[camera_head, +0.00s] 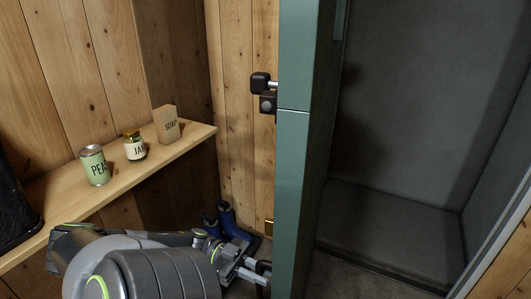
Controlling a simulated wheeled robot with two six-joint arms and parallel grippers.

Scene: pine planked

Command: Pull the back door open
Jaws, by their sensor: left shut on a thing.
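The green door (294,190) stands ajar, seen nearly edge-on in the middle of the head view. A seam crosses it just below a black knob and latch (262,88) on its left side. My left gripper (258,272) is low at the door's left face, shut on a dark handle (265,267) there. The fingers hide part of that handle. To the right of the door the opening shows a grey, empty space (430,120). My right gripper is out of view.
A wooden shelf (60,200) on the left holds a green peas can (95,166), a jam jar (134,147) and a soap box (168,125). Blue boots (228,221) stand behind my left gripper. A pale frame edge (500,250) is at lower right.

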